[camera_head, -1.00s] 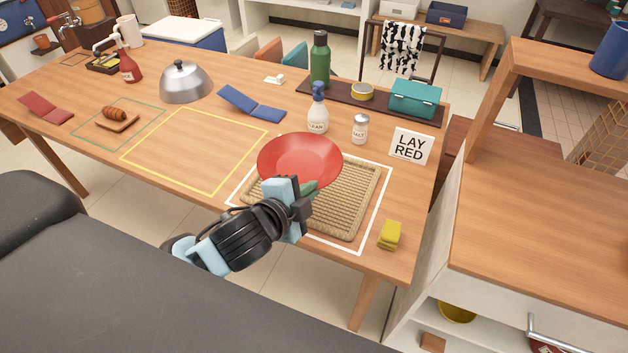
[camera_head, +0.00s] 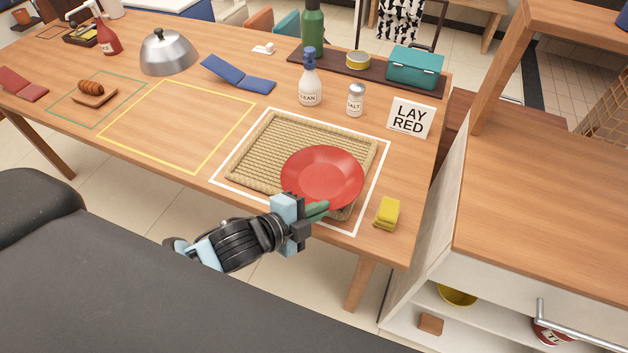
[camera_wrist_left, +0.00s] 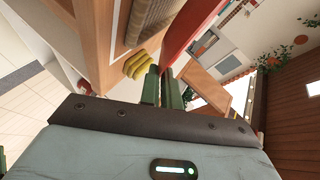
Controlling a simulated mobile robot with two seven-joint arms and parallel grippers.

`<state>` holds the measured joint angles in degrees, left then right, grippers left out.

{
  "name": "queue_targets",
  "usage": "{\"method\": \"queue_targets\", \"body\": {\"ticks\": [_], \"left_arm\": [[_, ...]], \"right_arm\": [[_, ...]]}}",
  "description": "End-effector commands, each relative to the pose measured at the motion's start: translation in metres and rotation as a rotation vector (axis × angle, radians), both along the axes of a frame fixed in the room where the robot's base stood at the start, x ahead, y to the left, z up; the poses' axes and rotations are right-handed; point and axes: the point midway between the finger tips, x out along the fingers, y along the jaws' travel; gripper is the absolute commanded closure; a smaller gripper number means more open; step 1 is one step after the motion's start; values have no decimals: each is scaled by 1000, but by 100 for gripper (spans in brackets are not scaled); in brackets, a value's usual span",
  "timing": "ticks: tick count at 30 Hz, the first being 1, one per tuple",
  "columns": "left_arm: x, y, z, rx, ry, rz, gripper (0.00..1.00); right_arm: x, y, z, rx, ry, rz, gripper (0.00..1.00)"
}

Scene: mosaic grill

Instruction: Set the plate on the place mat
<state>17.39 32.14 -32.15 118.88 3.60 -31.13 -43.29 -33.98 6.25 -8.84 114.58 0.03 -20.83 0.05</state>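The red plate (camera_head: 322,176) is held at its near rim by my left gripper (camera_head: 318,210), whose green fingers are closed on it. In the left wrist view the plate (camera_wrist_left: 186,32) shows nearly edge-on at the fingertips (camera_wrist_left: 162,72), with a gap between it and the mat. The woven tan place mat (camera_head: 262,150) lies inside a white outline on the table. The plate hangs over the mat's front right part and hides that part. My right gripper is not in view.
A yellow sponge (camera_head: 387,213) lies right of the white outline. A spray bottle (camera_head: 310,85), a salt shaker (camera_head: 355,99) and a "LAY RED" sign (camera_head: 410,118) stand behind the mat. The yellow-outlined area (camera_head: 175,125) to the left is empty.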

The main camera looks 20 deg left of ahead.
Motion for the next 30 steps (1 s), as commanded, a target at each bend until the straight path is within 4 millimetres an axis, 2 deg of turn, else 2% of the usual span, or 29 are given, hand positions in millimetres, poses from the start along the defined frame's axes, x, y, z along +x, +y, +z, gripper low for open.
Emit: {"method": "queue_targets", "body": {"ticks": [1,6,12,20,23,27,30], "left_arm": [[13,6,1,5,-6,2,100],[48,21,-3,3,-4,1,100],[75,32,-7,2,-2,0,100],[81,35,-8,0,0,0,100],[90,39,-8,1,-3,2,100],[87,38,-33,-1,3,2,100],[88,38,-41,-1,0,0,100]], "right_arm": [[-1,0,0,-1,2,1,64],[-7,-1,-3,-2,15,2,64],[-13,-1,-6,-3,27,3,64],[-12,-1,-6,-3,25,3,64],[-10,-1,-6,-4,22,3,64],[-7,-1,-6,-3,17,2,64],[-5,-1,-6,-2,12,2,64]]}}
